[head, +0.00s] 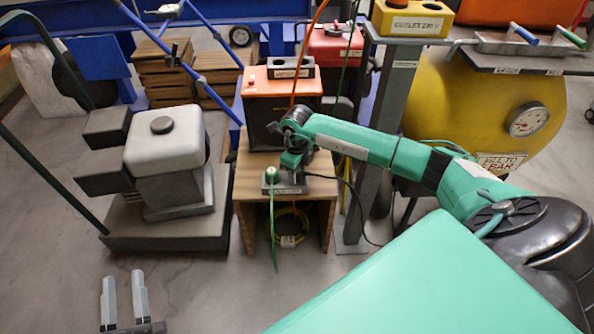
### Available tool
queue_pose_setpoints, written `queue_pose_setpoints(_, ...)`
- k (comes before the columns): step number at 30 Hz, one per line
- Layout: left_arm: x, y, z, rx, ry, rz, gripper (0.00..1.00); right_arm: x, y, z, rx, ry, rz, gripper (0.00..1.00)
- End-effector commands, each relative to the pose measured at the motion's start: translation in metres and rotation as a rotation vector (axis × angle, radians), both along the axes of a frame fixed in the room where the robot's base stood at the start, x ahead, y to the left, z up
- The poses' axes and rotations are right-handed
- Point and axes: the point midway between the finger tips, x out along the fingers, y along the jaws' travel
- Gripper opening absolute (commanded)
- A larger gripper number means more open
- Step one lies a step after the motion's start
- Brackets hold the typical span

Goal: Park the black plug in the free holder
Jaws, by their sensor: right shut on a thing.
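My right gripper (292,162) reaches in from the right and points down over a small dark holder block (285,189) on the wooden stand. It is shut on the black plug, which the gripper mostly hides. A black cable (345,182) runs from there to the right and down to the floor. A green plug (271,174) sits at the left end of the block, its green cable hanging down in front. I cannot tell whether the black plug is in the block or above it. My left gripper (123,282) is open and empty at the bottom left.
An orange box (283,82) with a grey two-hole block (290,68) stands behind the wooden stand (251,180). A grey machine (165,150) stands left, a grey post (381,130) and yellow tank (455,100) right.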

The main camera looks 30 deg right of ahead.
Motion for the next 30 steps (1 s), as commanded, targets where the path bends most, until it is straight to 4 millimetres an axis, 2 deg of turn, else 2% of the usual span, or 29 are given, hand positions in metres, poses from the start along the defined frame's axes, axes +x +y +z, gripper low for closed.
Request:
queue_pose_setpoints(1, 0.000, 0.000, -0.001, 0.000, 0.000, 0.000, 0.36, 0.000, 0.000, -0.001, 0.000, -0.001, 0.000, 0.40)
queue_pose_setpoints(4, 0.000, 0.000, 0.000, 0.000, 0.000, 0.000, 0.36, 0.000, 0.000, 0.000, 0.000, 0.000, 0.000, 0.59)
queue_pose_setpoints(5, 0.000, 0.000, 0.000, 0.000, 0.000, 0.000, 0.36, 0.000, 0.000, 0.000, 0.000, 0.000, 0.000, 0.63)
queue_pose_setpoints(13, 0.000, 0.000, 0.000, 0.000, 0.000, 0.000, 0.36, 0.000, 0.000, 0.000, 0.000, 0.000, 0.000, 0.63)
queue_pose_setpoints(16, 0.000, 0.000, 0.002, 0.000, 0.000, 0.000, 0.36, 0.000, 0.000, 0.006, -0.001, 0.000, 0.000, 0.63)
queue_pose_setpoints(20, 0.000, 0.000, 0.008, 0.000, 0.000, 0.000, 0.36, 0.001, 0.000, 0.027, 0.000, -0.003, 0.002, 0.63)
queue_pose_setpoints(30, 0.000, 0.000, 0.025, 0.000, 0.000, 0.000, 0.36, 0.001, 0.000, 0.104, -0.001, -0.003, 0.000, 0.63)
